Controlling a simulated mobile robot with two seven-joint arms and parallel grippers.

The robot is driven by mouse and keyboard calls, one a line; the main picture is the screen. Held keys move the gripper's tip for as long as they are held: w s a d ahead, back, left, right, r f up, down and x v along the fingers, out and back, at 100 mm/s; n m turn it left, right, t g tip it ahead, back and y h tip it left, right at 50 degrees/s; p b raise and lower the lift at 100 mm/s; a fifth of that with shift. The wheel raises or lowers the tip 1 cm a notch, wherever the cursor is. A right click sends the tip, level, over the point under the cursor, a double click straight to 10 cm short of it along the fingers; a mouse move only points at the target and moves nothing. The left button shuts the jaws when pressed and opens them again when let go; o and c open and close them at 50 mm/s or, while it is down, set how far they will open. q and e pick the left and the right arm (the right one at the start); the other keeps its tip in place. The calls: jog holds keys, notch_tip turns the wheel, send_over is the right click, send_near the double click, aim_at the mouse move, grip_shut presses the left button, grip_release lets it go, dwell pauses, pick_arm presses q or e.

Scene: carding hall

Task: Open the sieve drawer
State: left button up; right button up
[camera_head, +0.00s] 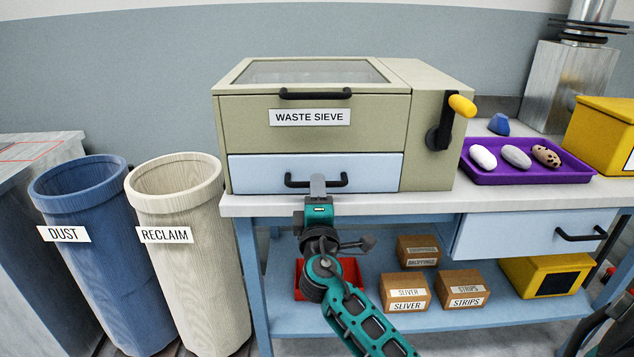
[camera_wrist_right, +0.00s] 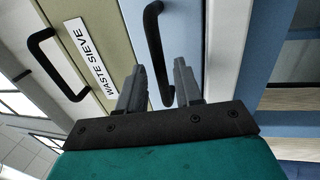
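The waste sieve (camera_head: 240,120) is an olive-green cabinet on the bench. Its light-blue sieve drawer (camera_head: 262,174) is low in the front and looks closed. The black drawer handle (camera_head: 293,183) is partly covered by my right gripper (camera_head: 318,181) in the head view. In the right wrist view my right gripper (camera_wrist_right: 160,80) has its two fingers apart. The drawer handle (camera_wrist_right: 153,40) runs between them, with a visible gap, so it does not look clamped. Whether the fingertips touch it is unclear. My left gripper is not in view.
A black lid handle (camera_head: 315,95) and a crank with a yellow knob (camera_head: 461,106) are on the sieve. A purple tray (camera_head: 480,177) with stones stands right. Dust (camera_head: 75,178) and reclaim (camera_head: 172,180) bins stand left. Boxes (camera_head: 404,290) sit on the lower shelf.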

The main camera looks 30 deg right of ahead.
jog(key=shift+x, duration=1.3)
jog(key=shift+c, duration=0.4)
jog(key=shift+a, duration=0.1)
grip_shut()
